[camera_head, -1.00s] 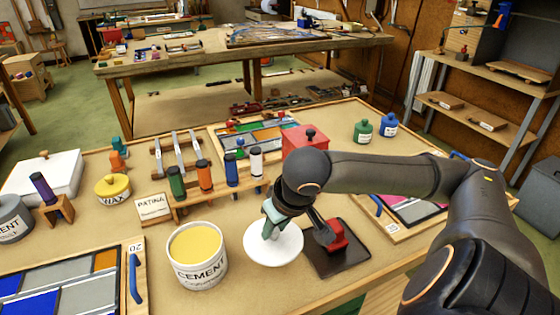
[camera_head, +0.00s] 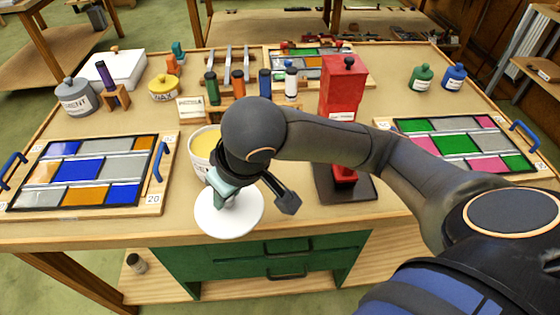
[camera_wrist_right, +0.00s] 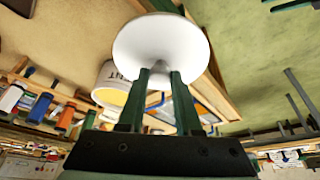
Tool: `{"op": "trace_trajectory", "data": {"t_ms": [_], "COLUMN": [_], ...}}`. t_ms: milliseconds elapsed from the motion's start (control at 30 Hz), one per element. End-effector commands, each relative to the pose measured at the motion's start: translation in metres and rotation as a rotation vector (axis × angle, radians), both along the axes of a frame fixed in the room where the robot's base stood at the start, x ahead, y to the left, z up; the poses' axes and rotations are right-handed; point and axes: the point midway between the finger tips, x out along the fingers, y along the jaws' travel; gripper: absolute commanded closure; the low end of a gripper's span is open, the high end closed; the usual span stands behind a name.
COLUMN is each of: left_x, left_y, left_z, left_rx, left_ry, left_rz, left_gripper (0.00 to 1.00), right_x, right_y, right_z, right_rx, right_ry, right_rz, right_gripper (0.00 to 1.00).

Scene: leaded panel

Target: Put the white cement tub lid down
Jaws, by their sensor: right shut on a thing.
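The white cement tub lid (camera_head: 236,222) is a round disc held by my right gripper (camera_head: 224,194) over the front edge of the bench. The wrist view shows the lid (camera_wrist_right: 160,38) between the two fingertips (camera_wrist_right: 160,78), with the gripper shut on it. It looks held above the bench, but its exact height is unclear. The open cement tub (camera_head: 200,146), white with yellow contents, stands just behind the lid, partly hidden by my right arm. The tub also shows beyond the fingers in the wrist view (camera_wrist_right: 108,82). My left gripper is not in view.
A tall red thing (camera_head: 342,92) on a dark base (camera_head: 350,191) stands to the right, partly behind my arm. Leaded panels lie left (camera_head: 84,172) and right (camera_head: 455,142). A bottle rack, patina card (camera_head: 191,107) and wax tub (camera_head: 164,88) stand behind.

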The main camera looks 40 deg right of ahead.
Motion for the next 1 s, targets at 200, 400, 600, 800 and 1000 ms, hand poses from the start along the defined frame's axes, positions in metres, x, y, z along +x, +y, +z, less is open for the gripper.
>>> {"op": "trace_trajectory", "data": {"t_ms": [200, 400, 600, 800, 1000], "left_x": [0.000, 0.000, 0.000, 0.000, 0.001], "left_y": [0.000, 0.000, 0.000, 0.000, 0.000], "left_z": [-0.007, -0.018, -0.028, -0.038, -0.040], "left_rx": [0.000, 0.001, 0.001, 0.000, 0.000], "left_ry": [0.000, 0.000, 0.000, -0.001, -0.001], "left_rz": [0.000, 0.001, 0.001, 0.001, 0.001], "left_gripper": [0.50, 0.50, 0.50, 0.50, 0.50], "right_x": [0.002, 0.014, 0.029, 0.038, 0.042], "right_y": [0.001, -0.039, -0.084, -0.108, -0.118], "right_z": [-0.002, -0.020, -0.044, -0.077, -0.089], "right_rx": [0.000, -0.006, -0.004, -0.001, -0.001], "right_ry": [0.004, 0.005, 0.007, 0.005, 0.003], "right_rz": [0.022, 0.016, 0.017, 0.022, 0.024], "right_gripper": [1.00, 1.00, 1.00, 1.00, 1.00]}}
